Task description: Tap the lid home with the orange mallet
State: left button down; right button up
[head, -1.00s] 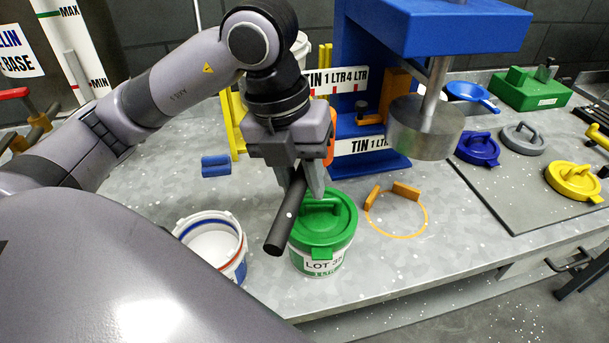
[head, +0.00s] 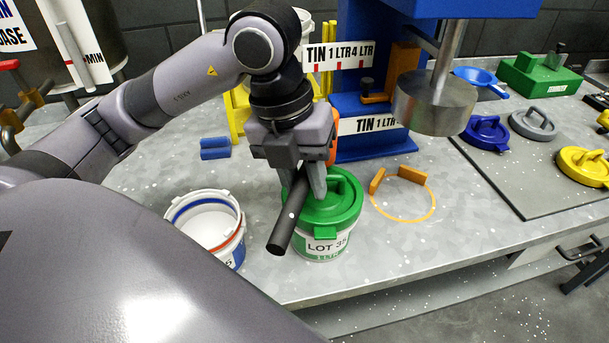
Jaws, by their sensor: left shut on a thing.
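My left gripper (head: 303,190) is shut on the black handle (head: 287,215) of the mallet. The handle slants down toward the front, and part of the orange mallet head (head: 333,150) shows behind the gripper. The green lid (head: 345,203) sits on the white pail (head: 320,248) labelled LOT 35. The gripper and handle are in front of the lid's left part and hide it. I cannot tell whether the mallet touches the lid or whether the lid is fully seated. My right gripper is not in view.
An open white pail (head: 212,228) stands left of the lidded one. A blue press (head: 375,100) with a steel ram (head: 435,105) stands behind. An orange ring mark (head: 432,212) with orange stops lies to the right. Blue, grey and yellow lids lie on a mat (head: 530,185).

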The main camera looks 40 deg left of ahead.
pick_arm(q)
jog(key=shift+b+x, duration=0.45)
jog(key=shift+x, duration=0.4)
jog(key=p+v, duration=0.2)
jog(key=v, duration=0.1)
jog(key=p+v, duration=0.2)
jog(key=shift+w+d, duration=0.15)
jog(key=shift+d, duration=0.15)
